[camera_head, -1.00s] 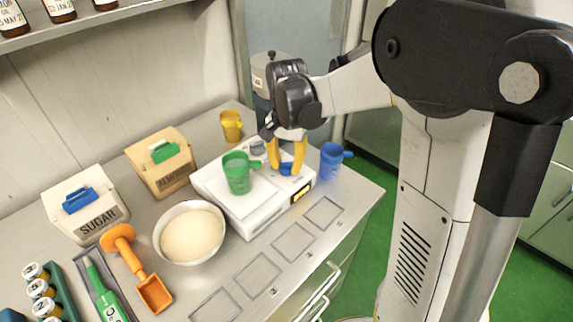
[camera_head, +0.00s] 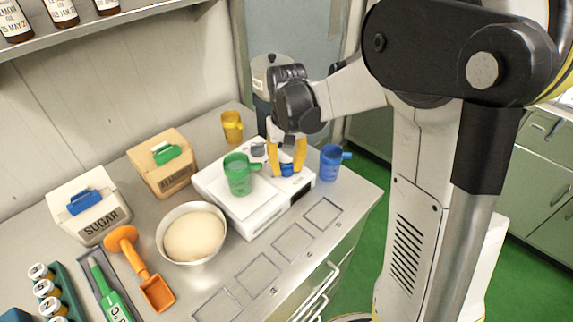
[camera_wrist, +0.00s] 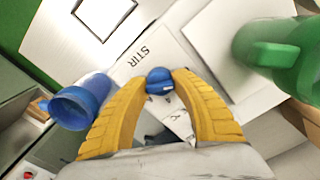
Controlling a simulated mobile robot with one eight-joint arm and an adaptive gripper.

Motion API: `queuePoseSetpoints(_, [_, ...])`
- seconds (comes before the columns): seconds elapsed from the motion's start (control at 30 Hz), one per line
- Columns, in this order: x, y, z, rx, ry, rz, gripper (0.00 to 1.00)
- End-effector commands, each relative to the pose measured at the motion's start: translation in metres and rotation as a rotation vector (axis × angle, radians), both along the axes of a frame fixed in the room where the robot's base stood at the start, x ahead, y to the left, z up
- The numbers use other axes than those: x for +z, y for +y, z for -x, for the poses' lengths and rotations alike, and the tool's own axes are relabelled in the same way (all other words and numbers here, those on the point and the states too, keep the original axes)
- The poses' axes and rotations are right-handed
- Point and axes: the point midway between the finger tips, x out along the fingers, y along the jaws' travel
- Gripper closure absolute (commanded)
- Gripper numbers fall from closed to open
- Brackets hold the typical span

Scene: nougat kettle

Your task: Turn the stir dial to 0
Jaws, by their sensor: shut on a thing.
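The stir dial (camera_wrist: 158,80) is a small blue knob on the white appliance (camera_head: 250,212); the word STIR shows beside it in the wrist view. My gripper (camera_head: 287,170) is over the right part of the appliance, its yellow fingers closed on the dial from both sides. In the wrist view my fingertips (camera_wrist: 160,76) touch the knob's two sides. The dial also shows between the fingers in the head view (camera_head: 287,170). The fingers and knob hide part of the scale, and I cannot read the dial's setting.
A green cup (camera_head: 238,178) stands on the appliance, left of my gripper. A blue cup (camera_head: 331,163) stands close on the right. A yellow cup (camera_head: 232,127) is behind, and a white bowl (camera_head: 168,250) is at the left. Marked squares (camera_head: 293,243) in front are empty.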

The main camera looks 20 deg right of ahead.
Motion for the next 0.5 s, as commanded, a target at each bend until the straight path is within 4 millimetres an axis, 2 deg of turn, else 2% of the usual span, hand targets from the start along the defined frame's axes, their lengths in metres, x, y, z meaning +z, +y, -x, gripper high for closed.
queuePoseSetpoints(0.2, [0.0005,0.0000,-0.0002,0.106,-0.001,0.000,1.00])
queuePoseSetpoints(0.5, [0.0002,0.0000,-0.0002,0.164,-0.001,0.000,1.00])
